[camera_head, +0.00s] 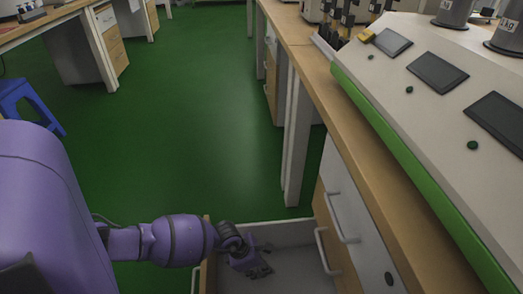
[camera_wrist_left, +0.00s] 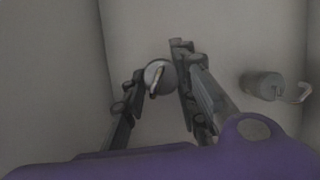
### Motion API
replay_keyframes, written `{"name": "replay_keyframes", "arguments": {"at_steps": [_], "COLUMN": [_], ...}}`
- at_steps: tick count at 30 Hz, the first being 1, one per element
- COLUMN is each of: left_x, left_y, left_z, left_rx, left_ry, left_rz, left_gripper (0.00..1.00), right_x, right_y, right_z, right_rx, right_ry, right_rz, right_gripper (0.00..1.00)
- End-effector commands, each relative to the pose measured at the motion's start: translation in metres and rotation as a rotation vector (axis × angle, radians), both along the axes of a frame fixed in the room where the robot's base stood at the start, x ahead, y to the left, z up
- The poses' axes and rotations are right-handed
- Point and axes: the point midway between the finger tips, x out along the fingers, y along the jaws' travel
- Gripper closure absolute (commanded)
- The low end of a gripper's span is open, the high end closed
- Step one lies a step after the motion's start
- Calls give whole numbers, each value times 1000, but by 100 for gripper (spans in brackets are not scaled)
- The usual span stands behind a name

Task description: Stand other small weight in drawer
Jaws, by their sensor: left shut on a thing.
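My left gripper (camera_head: 256,268) is down inside the open drawer (camera_head: 283,233). In the left wrist view, its two fingers (camera_wrist_left: 160,82) are shut on a small grey weight (camera_wrist_left: 156,77) with a hook on top, seen nearly end-on. Whether this weight touches the drawer floor I cannot tell. A second small grey weight (camera_wrist_left: 262,85) is in the drawer to the right, apart from the fingers. The weights do not show clearly in the head view. My right gripper is not in view.
The drawer walls (camera_wrist_left: 48,75) stand close around the gripper. Closed cabinet drawers with handles (camera_head: 343,215) are at the right. On the bench above are a testing machine with dark screens (camera_head: 438,72) and large grey weights (camera_head: 510,35). The green floor (camera_head: 210,110) is open.

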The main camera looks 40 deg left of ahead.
Motion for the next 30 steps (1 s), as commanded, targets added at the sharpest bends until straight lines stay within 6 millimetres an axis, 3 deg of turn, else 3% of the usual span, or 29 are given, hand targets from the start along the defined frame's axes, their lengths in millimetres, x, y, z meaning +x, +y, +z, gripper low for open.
{"name": "replay_keyframes", "arguments": {"at_steps": [5,16,17,20,30], "left_x": [0,1,-1,-1,-1], "left_y": [0,0,0,0,0], "left_z": [-30,-33,-33,-33,-32], "left_rx": [0,1,1,1,1], "left_ry": [3,-1,2,2,2], "left_rz": [1,0,0,0,0], "left_gripper": [100,100,70,57,54], "right_x": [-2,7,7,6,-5], "right_y": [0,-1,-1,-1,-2], "right_z": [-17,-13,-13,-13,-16], "right_rx": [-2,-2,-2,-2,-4], "right_ry": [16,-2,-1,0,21], "right_rz": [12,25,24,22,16], "right_gripper": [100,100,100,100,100]}}
